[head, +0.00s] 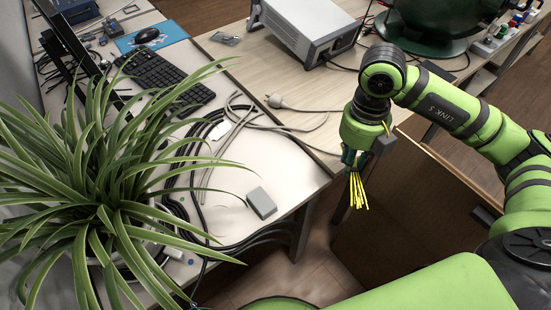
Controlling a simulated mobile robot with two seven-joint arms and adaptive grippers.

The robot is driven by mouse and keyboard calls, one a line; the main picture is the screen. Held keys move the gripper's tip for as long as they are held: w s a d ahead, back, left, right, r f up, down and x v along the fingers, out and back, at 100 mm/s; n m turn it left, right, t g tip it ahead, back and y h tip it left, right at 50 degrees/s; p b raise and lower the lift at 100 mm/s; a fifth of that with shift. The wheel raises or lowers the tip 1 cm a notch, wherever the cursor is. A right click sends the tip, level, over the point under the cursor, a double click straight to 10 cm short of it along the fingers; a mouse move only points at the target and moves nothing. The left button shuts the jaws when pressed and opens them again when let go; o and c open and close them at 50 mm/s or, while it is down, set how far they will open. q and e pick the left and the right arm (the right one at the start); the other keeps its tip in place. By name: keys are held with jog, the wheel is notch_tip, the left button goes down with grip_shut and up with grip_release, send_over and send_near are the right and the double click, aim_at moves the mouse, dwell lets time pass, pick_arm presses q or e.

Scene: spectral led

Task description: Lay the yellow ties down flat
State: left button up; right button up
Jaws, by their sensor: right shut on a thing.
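The yellow ties (357,190) are a thin bundle of bright yellow strips that hang down, fanned out at the lower end. My right gripper (352,157) is shut on the bundle's upper end and points downward. It holds the ties past the right edge of the white table, in front of a brown panel. The fingers are small and partly dark in the picture. My left gripper is not in view.
A large green plant (95,190) covers much of the white table (285,180) at left. Black and grey cables, a grey box (261,203), a keyboard (165,82) and a mouse (147,36) lie there. A metal instrument (304,30) stands on the wooden table (235,50) behind.

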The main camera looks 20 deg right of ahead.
jog(key=shift+d+m, duration=0.1)
jog(key=shift+m, duration=0.4)
jog(key=shift+w+a+f, duration=0.1)
jog(key=shift+a+f, duration=0.05)
jog(key=shift+a, duration=0.05)
jog(key=p, duration=0.2)
send_over(295, 179)
notch_tip(295, 179, down, 6)
jog(key=shift+d+f, duration=0.15)
jog(key=shift+f, duration=0.3)
notch_tip(295, 179, down, 3)
jog(key=shift+f+p, duration=0.15)
jog(key=shift+p, duration=0.35)
jog(key=shift+f, duration=0.3)
